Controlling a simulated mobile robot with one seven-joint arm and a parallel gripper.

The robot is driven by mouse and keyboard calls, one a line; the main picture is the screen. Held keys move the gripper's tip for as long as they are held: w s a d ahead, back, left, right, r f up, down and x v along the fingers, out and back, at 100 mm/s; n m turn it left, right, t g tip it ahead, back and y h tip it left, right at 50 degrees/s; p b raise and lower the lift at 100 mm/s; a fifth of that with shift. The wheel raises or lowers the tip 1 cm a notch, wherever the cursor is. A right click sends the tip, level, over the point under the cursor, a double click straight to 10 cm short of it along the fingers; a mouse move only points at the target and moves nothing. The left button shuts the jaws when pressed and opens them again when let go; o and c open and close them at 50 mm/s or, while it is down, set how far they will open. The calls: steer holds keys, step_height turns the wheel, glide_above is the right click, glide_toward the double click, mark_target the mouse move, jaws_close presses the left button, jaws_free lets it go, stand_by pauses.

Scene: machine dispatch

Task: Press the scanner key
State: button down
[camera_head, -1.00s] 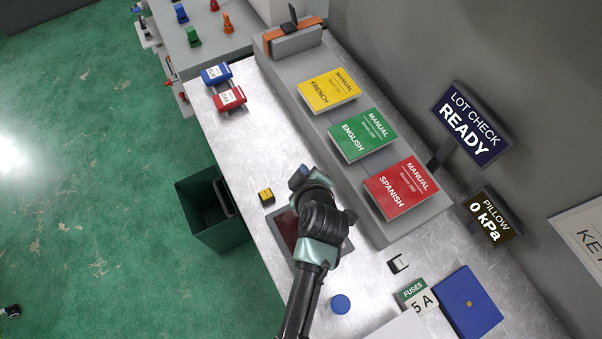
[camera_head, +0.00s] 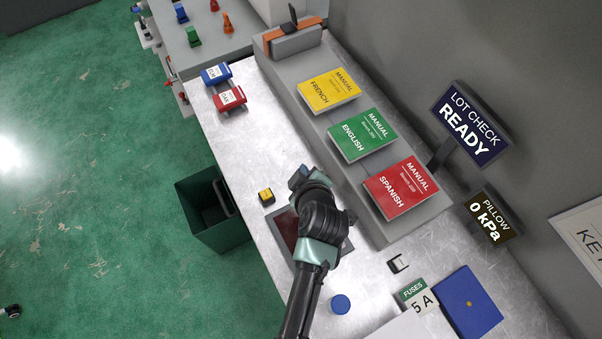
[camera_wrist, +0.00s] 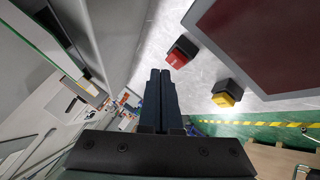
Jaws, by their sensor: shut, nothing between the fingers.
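Two small keys on black bases stand on the metal bench, and no label shows which is the scanner key. The red key (camera_wrist: 177,58) is just right of my fingertips in the wrist view. The yellow key (camera_wrist: 223,99) is farther right and lower there. In the head view the yellow key (camera_head: 266,196) stands left of my arm, while the red key is hidden. My gripper (camera_wrist: 160,75) is shut and empty, its tips apart from the red key in the picture. Its fingers cannot be made out in the head view. A dark red pad (camera_wrist: 272,42) lies beside the keys.
A grey shelf (camera_head: 374,222) with yellow, green and red manuals runs along the back. The lot check sign (camera_head: 470,122) reads READY. A dark green bin (camera_head: 207,222) stands at the bench's left edge. A blue round object (camera_head: 340,304) lies right of my arm.

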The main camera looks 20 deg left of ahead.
steer(key=shift+f, duration=0.1)
steer(key=shift+f+b, duration=0.35)
steer(key=shift+b, duration=0.05)
steer(key=shift+f+b, duration=0.5)
steer(key=shift+f, duration=0.05)
stand_by(0.7)
steer(key=shift+r, duration=0.15)
steer(key=shift+r+p, duration=0.8)
steer(key=shift+p, duration=0.05)
step_height(320, 180, up, 5)
steer(key=p, duration=0.4)
stand_by(0.9)
